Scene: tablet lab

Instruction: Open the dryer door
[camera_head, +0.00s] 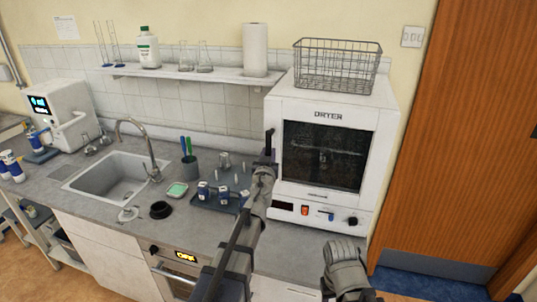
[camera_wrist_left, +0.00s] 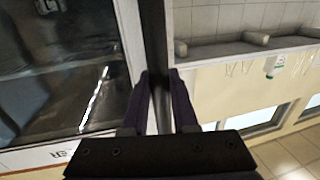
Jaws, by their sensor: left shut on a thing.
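The white dryer (camera_head: 385,140) stands on the right end of the counter. Its door (camera_head: 327,157) has a dark glass window and looks closed, flush with the front. My left gripper (camera_head: 268,163) is at the left edge of the door. In the left wrist view its two fingers (camera_wrist_left: 160,105) are shut on the dark, upright door handle (camera_wrist_left: 154,40), with the door glass (camera_wrist_left: 60,70) beside it. The handle's top (camera_head: 269,138) shows in the head view. Of my right arm only a grey link shows at the lower right; its gripper is not visible.
A wire basket (camera_head: 338,66) sits on top of the dryer. A dark tray (camera_head: 215,200) with blue-and-white vials lies on the counter left of my left arm. A sink (camera_head: 115,178) is farther left. A wooden door (camera_head: 465,140) stands right of the dryer.

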